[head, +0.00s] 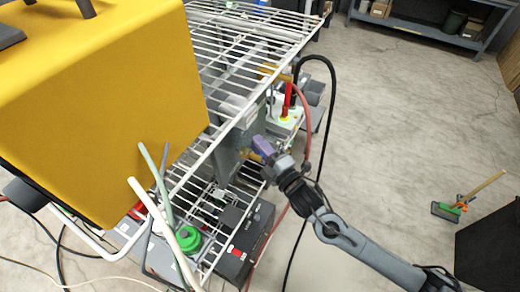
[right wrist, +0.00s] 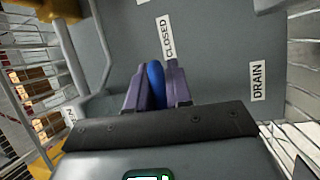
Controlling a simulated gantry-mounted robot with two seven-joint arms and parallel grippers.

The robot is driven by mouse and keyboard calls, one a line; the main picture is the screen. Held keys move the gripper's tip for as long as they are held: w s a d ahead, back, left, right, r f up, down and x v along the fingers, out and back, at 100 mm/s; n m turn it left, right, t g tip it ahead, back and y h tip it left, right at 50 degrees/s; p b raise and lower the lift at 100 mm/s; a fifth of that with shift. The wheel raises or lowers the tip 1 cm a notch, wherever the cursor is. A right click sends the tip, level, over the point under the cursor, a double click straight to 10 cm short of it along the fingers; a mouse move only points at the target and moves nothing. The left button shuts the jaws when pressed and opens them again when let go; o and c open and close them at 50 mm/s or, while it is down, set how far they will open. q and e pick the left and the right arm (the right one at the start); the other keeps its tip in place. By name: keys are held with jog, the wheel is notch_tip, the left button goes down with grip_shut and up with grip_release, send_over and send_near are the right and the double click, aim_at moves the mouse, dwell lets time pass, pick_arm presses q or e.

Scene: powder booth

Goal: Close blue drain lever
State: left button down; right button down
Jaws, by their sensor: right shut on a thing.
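The blue drain lever (right wrist: 156,84) shows in the right wrist view, between the two purple fingers of my right gripper (right wrist: 157,88). The fingers are shut on it from both sides. The lever's visible end points up the picture, towards a CLOSED label (right wrist: 167,37) on a grey panel (right wrist: 215,60). A DRAIN label (right wrist: 257,80) is on the panel to the right; a partly hidden label (right wrist: 70,115) is at the left. In the head view my right gripper (head: 262,147) is at the side of the wire rack; the lever cannot be made out there. My left gripper is not in view.
A large yellow cabinet (head: 100,100) fills the left of the head view. The white wire rack (head: 245,35) overhangs the work spot. A black hose (head: 333,85) and a red lever (head: 287,98) are close behind my right gripper. Open floor (head: 420,120) is to the right.

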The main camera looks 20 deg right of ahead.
jog(key=shift+r+n, duration=0.15)
jog(key=shift+n, duration=0.35)
jog(key=c, duration=1.1)
grip_release()
jog(key=shift+s+d+f, duration=0.15)
jog(key=shift+s+f, duration=0.05)
jog(key=shift+s, duration=0.45)
jog(key=v, duration=0.9)
jog(key=shift+s+d, duration=0.15)
jog(key=shift+s, duration=0.05)
